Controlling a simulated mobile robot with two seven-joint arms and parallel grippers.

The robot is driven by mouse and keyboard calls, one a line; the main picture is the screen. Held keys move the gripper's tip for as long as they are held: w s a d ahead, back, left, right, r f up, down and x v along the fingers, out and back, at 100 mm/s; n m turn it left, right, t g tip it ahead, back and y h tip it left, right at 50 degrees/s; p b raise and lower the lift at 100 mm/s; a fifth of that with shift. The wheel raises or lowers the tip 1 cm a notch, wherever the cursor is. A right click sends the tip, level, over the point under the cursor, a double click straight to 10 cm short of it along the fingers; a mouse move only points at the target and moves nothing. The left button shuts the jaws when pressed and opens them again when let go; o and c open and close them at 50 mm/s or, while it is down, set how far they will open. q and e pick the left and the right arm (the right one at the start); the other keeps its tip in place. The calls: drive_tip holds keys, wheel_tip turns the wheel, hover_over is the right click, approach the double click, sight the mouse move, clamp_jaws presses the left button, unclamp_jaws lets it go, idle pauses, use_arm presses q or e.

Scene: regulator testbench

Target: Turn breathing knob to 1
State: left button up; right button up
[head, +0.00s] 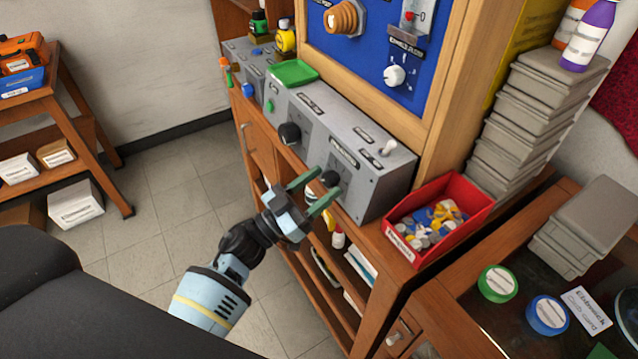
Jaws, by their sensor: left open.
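A long grey box (335,130) on the wooden bench carries two black knobs on its front. The left black knob (289,134) is clear of my gripper. The right black knob (330,177) is beside a dark label and partly hidden. My left gripper (326,183) is open, its two green fingers at the right black knob, one above and one below it in the picture. I cannot tell whether they touch it. The labels are too small to read, so I cannot tell which is the breathing knob. My right gripper is not in view.
A white toggle (388,148) stands on the grey box, near a red bin (437,220) of small parts. A blue panel (365,50) with a white knob (395,76) rises behind. Grey cases (525,120) are stacked at right. Open floor lies left.

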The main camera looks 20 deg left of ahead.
use_arm(q)
drive_tip(key=shift+w+d, duration=0.1)
drive_tip(key=shift+w, duration=0.05)
drive_tip(key=c, duration=1)
drive_tip(key=shift+m+h, duration=0.3)
drive_tip(key=shift+m, duration=0.2)
drive_tip(key=m+g+h, duration=0.1)
drive_tip(key=m, duration=0.1)
drive_tip(key=m+g, duration=0.1)
drive_tip(key=m, duration=0.1)
drive_tip(key=m+g+h, duration=0.1)
drive_tip(key=shift+w+a+m+h+b, duration=0.15)
drive_tip(key=shift+a+m+h+b, duration=0.15)
drive_tip(key=shift+m, duration=0.1)
drive_tip(key=m+g, duration=0.1)
drive_tip(key=m, duration=0.1)
drive_tip(key=m+g+h, duration=0.1)
drive_tip(key=m+g, duration=0.1)
drive_tip(key=m, duration=0.1)
drive_tip(key=shift+w+r+g, duration=0.1)
drive_tip(key=shift+r+g, duration=0.05)
drive_tip(key=shift+g, duration=0.15)
drive_tip(key=shift+m+g+h, duration=0.3)
drive_tip(key=shift+m+g, duration=0.7)
drive_tip(key=shift+m, duration=0.5)
